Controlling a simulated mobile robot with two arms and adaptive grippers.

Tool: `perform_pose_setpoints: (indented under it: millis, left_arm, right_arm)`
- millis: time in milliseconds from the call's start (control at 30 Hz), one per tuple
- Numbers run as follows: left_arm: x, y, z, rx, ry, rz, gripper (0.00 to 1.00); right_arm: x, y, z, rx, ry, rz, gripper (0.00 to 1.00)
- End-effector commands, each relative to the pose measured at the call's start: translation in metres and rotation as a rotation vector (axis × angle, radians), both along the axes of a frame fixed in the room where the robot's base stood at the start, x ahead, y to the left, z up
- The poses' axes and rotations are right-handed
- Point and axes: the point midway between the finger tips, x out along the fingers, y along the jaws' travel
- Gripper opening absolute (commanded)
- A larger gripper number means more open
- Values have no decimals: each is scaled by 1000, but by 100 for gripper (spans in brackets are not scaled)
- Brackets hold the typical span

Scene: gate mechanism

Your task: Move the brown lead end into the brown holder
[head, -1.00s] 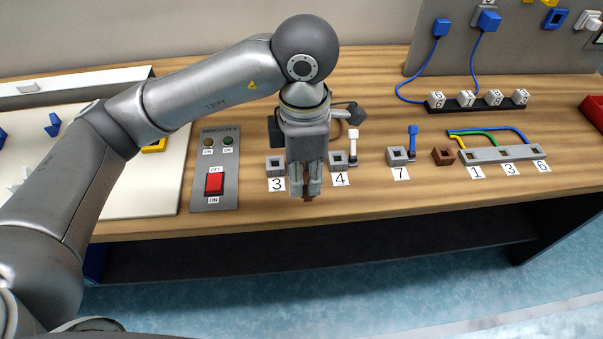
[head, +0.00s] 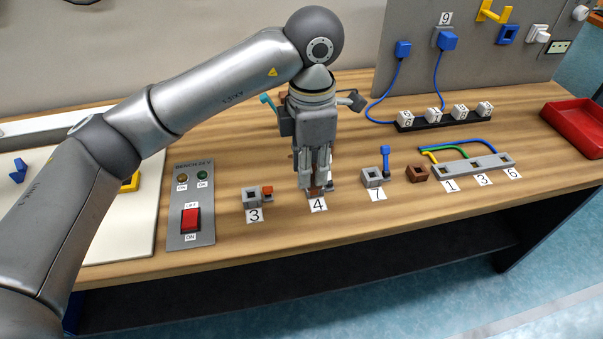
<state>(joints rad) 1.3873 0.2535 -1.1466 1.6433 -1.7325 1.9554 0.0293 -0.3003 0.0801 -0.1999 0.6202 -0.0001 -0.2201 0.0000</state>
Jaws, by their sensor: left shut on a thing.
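My left gripper (head: 316,184) points down in front of the socket above label 4. It is shut on the brown lead end (head: 316,192), of which only a small brown part shows below the fingertips. The rest of the lead is hidden behind the gripper. The brown holder (head: 417,174) is a small brown block with a square opening, farther right between the grey socket 7 and the grey strip labelled 1, 3, 6. The gripper is apart from it, to its left. My right gripper is not in view.
Grey socket 3 (head: 251,198) has an orange-brown piece (head: 267,190) beside it. Grey socket 7 (head: 372,178), with a blue upright plug (head: 386,160), stands between gripper and brown holder. A switch panel (head: 191,210) is at left, a red tray (head: 578,124) at far right.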

Motion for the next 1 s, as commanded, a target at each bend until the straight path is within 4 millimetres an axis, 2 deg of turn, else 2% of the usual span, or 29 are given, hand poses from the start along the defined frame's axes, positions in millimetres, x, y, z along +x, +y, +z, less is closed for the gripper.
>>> perform_pose_setpoints:
  millis: [600, 1000]
  left_arm:
    - [43, -28, 15, 1, -2, 1, 2]
    - [70, -46, 25, -1, 0, 2, 2]
  right_arm:
    - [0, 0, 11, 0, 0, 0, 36]
    - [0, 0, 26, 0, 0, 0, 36]
